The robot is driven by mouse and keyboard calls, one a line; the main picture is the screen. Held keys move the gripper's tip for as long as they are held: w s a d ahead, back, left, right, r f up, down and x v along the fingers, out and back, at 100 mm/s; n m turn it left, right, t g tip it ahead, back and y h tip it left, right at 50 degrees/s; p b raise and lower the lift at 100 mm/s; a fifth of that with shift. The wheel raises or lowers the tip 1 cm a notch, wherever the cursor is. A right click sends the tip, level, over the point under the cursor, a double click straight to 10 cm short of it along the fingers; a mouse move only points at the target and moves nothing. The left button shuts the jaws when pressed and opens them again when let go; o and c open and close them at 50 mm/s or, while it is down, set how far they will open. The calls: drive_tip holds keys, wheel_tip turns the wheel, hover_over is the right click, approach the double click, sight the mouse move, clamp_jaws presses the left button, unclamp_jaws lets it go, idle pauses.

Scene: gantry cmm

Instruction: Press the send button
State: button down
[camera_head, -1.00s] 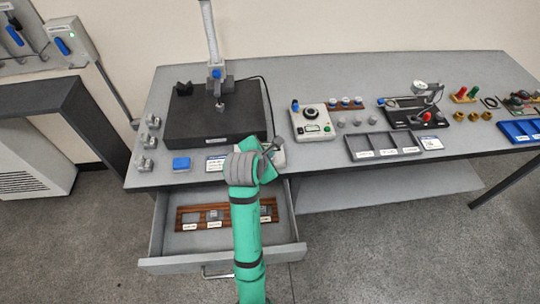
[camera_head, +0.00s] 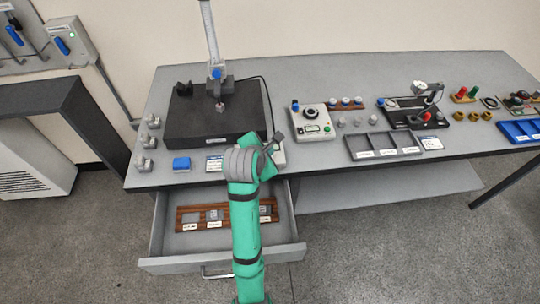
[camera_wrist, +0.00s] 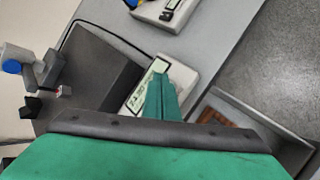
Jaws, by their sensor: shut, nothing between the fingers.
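I cannot pick out a button marked as send. A pale box with a display (camera_wrist: 178,68) sits at the table's front edge by the granite block. In the head view my wrist hides most of this box (camera_head: 279,157). My gripper (camera_head: 278,138) is shut and empty, over or beside it; I cannot tell whether it touches. In the wrist view the green fingers (camera_wrist: 162,90) cover part of the box, and no button on it shows. Another control box (camera_head: 312,122), with a black knob and a green button (camera_head: 327,128), stands to the right, apart from my gripper.
The dark granite block (camera_head: 190,135) carries a probe column (camera_head: 212,40). An open drawer (camera_head: 162,225) with a brown wooden rack juts out below. A grey compartment tray (camera_head: 384,145) and fixtures stand farther right.

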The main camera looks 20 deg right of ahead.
drive_tip(key=shift+r, duration=0.1)
drive_tip(key=shift+r, duration=2.4)
